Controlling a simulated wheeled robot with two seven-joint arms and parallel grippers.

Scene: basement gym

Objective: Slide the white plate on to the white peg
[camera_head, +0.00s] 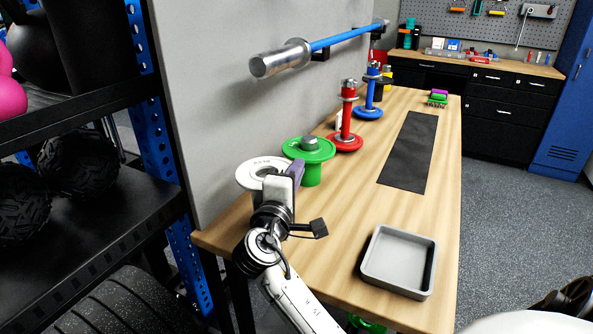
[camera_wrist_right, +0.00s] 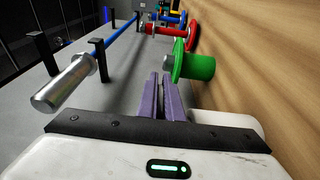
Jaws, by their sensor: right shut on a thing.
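The white plate (camera_head: 250,183) is a flat ring held about level near the wall-side edge of the table, beside the green stand. My right gripper (camera_head: 294,170) is at its right side, its purple fingers shut on it. In the wrist view the fingers (camera_wrist_right: 166,92) are close together, and the plate between them cannot be made out. A rounded white part (camera_wrist_right: 238,122) shows behind the gripper body there; I cannot tell if it belongs to the white peg. The white peg is not clearly visible, and the plate and gripper cover that spot. My left gripper is not in view.
The green stand (camera_head: 311,173) with its green plate is close beyond my right gripper. The red stand (camera_head: 346,138) and blue stand (camera_head: 368,110) follow along the wall. A blue bar (camera_head: 340,39) sticks out above. A grey tray (camera_head: 398,290) and black mat (camera_head: 409,152) lie rightward.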

